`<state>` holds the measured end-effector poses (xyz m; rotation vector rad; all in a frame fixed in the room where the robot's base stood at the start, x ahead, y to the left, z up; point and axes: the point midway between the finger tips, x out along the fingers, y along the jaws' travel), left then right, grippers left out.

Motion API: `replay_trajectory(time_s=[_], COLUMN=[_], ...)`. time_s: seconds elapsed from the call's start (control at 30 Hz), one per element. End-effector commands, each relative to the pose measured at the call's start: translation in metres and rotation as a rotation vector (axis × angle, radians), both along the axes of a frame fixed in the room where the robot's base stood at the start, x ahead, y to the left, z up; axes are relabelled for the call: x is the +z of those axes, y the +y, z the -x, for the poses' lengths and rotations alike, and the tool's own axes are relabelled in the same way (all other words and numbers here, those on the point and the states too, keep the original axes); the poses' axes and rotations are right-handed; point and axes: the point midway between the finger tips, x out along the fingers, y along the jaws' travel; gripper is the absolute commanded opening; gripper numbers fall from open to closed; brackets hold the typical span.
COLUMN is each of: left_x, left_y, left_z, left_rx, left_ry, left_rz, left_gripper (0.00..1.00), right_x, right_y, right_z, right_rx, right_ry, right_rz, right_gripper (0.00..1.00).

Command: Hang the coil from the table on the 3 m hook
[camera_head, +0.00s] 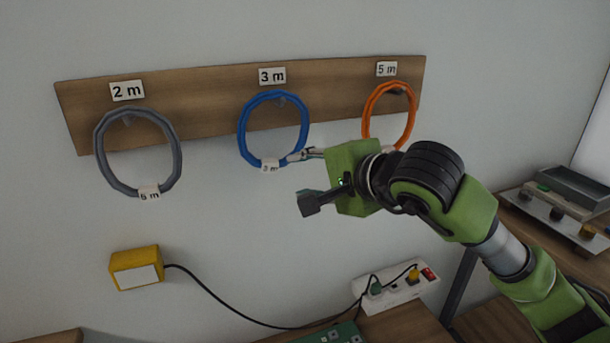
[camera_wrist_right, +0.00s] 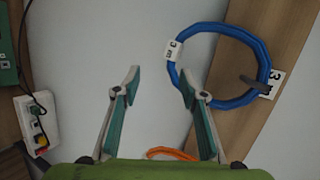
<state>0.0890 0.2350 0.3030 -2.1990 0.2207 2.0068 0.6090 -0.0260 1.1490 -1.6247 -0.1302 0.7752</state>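The blue coil (camera_head: 242,130) with a "3 m" tag hangs on the hook (camera_head: 282,100) under the "3 m" sign (camera_head: 272,76). In the right wrist view the blue coil (camera_wrist_right: 251,41) rests around the dark hook (camera_wrist_right: 255,84). My right gripper (camera_head: 308,180) is open and empty just right of and below the coil's lower edge. In the right wrist view one finger of the gripper (camera_wrist_right: 158,76) is close to the coil's rim; I cannot tell whether they touch. My left gripper is not in view. No coil shows on the visible table parts.
A grey coil (camera_head: 98,148), its tag seeming to read "5 m", hangs under the "2 m" sign. An orange coil (camera_head: 367,118) hangs under the "5 m" sign, partly behind my right arm. Below are a yellow box (camera_head: 136,268) with a black cable and a power strip (camera_head: 397,287).

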Motion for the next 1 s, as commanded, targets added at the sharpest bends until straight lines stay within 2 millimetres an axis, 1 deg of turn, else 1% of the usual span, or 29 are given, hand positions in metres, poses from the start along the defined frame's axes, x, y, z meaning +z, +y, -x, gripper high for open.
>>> replay_trajectory(time_s=[0.03,0.17,0.27,0.5,0.7,0.83,1.0], left_x=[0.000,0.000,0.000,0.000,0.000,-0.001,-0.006], left_y=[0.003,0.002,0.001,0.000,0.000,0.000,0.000], left_z=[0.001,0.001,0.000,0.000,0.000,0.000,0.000], left_rx=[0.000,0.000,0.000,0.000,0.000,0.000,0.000], left_ry=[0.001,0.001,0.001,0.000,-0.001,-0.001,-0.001], left_rz=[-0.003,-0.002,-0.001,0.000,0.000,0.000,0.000], left_gripper=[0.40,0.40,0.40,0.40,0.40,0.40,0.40], right_x=[0.000,0.005,0.012,0.033,0.046,0.048,0.044], right_y=[-0.001,-0.006,-0.014,-0.040,-0.055,-0.059,-0.060], right_z=[0.000,0.007,0.020,0.060,0.083,0.090,0.092], right_rx=[0.000,0.000,-0.002,-0.002,-0.001,0.000,0.000], right_ry=[0.000,-0.003,-0.005,-0.006,-0.004,-0.002,-0.001], right_rz=[0.000,-0.001,0.002,0.001,-0.001,0.000,-0.001], right_gripper=[0.39,0.39,0.39,0.39,0.39,0.39,0.39])
